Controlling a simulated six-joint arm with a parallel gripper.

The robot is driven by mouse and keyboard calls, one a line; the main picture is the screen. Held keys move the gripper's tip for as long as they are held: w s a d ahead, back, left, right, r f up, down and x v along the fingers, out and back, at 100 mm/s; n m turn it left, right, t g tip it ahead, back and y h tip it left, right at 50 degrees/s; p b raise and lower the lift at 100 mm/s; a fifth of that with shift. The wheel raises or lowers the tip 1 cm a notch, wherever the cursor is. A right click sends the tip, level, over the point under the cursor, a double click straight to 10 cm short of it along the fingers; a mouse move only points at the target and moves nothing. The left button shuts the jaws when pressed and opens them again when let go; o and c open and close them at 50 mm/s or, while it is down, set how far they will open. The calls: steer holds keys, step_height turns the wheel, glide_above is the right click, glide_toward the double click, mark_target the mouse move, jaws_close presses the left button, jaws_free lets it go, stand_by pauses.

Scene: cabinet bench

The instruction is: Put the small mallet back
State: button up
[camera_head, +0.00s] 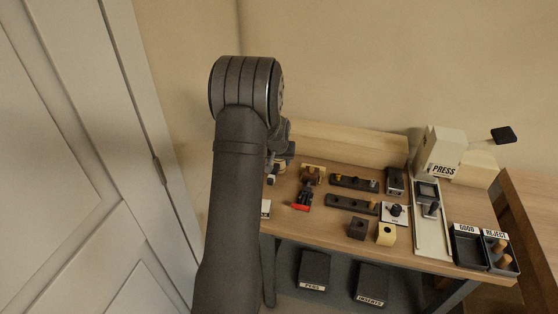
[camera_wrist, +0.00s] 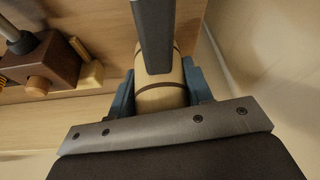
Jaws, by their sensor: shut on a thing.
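My gripper (camera_wrist: 160,92) is shut on the small mallet, with one blue finger on each side of its cream, dark-banded round part (camera_wrist: 160,100). A dark grey bar (camera_wrist: 153,35), apparently the mallet's handle, runs from it toward the top of the wrist view. In the head view, my gripper (camera_head: 274,168) is at the left end of the bench, largely hidden behind my arm. The mallet cannot be made out clearly there. I cannot tell whether it touches the wood.
A dark brown block (camera_wrist: 45,65) and a small yellow block (camera_wrist: 91,76) are left of the mallet in the wrist view. On the bench are a red-ended tool (camera_head: 301,201), dark peg strips (camera_head: 352,203), a press (camera_head: 440,150) and GOOD and REJECT trays (camera_head: 470,262). A wall rises behind.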

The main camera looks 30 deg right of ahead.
steer(key=shift+f, duration=0.3)
steer(key=o, duration=1.5)
steer(key=shift+r, duration=0.1)
steer(key=shift+v, duration=3.45)
steer(key=shift+x, duration=3.55)
